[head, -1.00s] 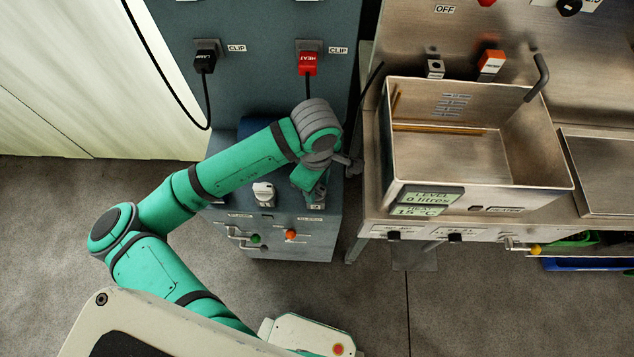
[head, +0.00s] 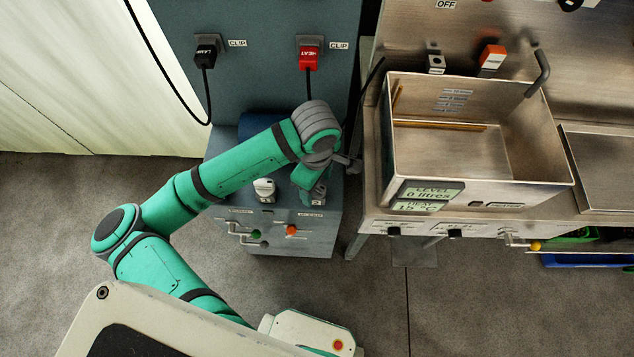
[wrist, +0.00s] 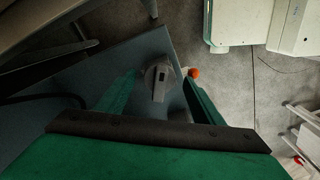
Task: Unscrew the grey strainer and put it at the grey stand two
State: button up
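My gripper (wrist: 161,76) points down over the right part of the blue-grey block in the head view. Its two green fingers stand apart. A small grey piece, apparently the grey strainer (wrist: 160,74), lies between the fingertips in the wrist view, with a thin gap visible on each side. In the head view my arm covers most of that spot, and only a bit of grey with a small label shows under the fingers. I cannot tell which stand it sits on. Grey stand two cannot be told apart for certain.
A whitish fitting (head: 265,190) stands on the block, left of my gripper. The block's front (head: 270,238) carries a green knob and an orange knob (head: 291,230). A steel tank (head: 480,145) is on the bench at right. Red HEAT plug (head: 308,60) and cable hang behind my wrist.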

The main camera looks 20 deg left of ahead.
notch_tip(320, 180, up, 11)
dwell(0.6)
jog(key=shift+a+f, duration=0.1)
jog(key=shift+f, duration=0.05)
dwell(0.3)
